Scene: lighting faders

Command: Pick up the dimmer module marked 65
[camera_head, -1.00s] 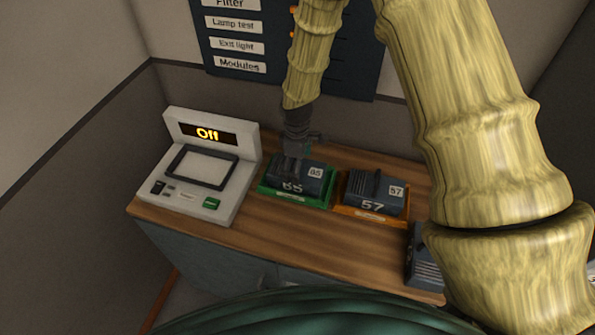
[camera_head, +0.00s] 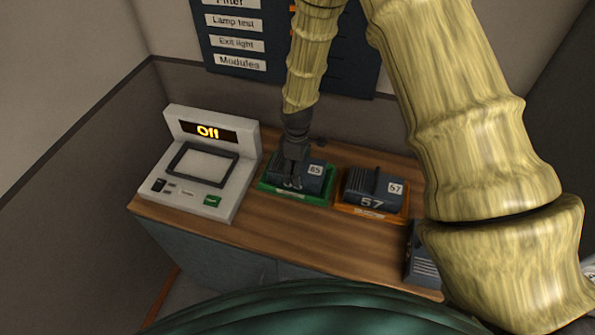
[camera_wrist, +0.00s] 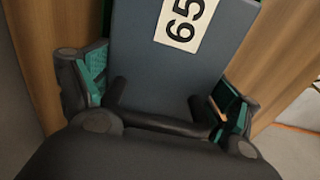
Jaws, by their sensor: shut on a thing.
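The dimmer module marked 65 (camera_head: 311,182) is a dark grey block with a white label. It sits at the green tray (camera_head: 322,201); I cannot tell whether it is clear of the tray. My gripper (camera_head: 289,172) comes down from above onto its left part and hides some of the front number. In the wrist view the module (camera_wrist: 160,65) lies between the two fingers of my gripper (camera_wrist: 160,95), which are shut on it, with its 65 label facing up.
A second module marked 57 (camera_head: 371,187) sits in an orange tray (camera_head: 372,213) to the right. Another dark module (camera_head: 424,262) stands at the right edge. A white console (camera_head: 188,195) reading "Off" stands left on the wooden counter (camera_head: 260,228). A dark labelled panel (camera_head: 285,50) is behind.

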